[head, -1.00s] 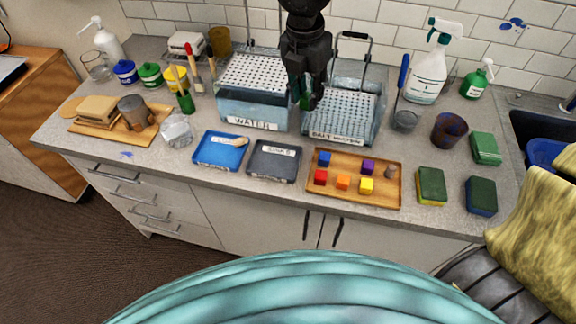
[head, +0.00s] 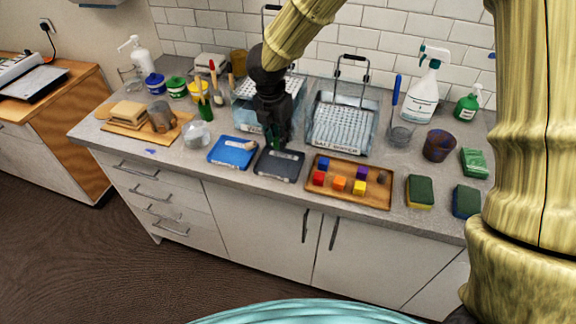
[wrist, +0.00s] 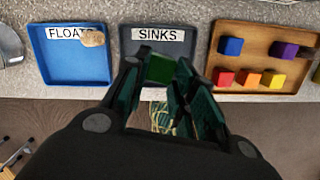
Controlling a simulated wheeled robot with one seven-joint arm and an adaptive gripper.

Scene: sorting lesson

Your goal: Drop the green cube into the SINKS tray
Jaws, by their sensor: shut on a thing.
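My gripper (head: 277,138) is shut on the green cube, which shows between its fingers in the wrist view (wrist: 159,68). In the head view the cube is mostly hidden by the fingers. The dark grey SINKS tray (head: 278,169) lies on the counter, and my gripper is over its back part. In the wrist view the tray (wrist: 200,47) is behind the cube, with its white label just beyond the cube. I see nothing lying in the visible part of the tray. The cube appears held above the tray; its exact height is hard to tell.
The blue FLOATS tray (head: 228,157), holding a tan piece, adjoins on the left. A wooden tray (head: 330,192) with several coloured cubes is on the right. The water tank (head: 243,116) and the salt water tank (head: 341,140) stand behind.

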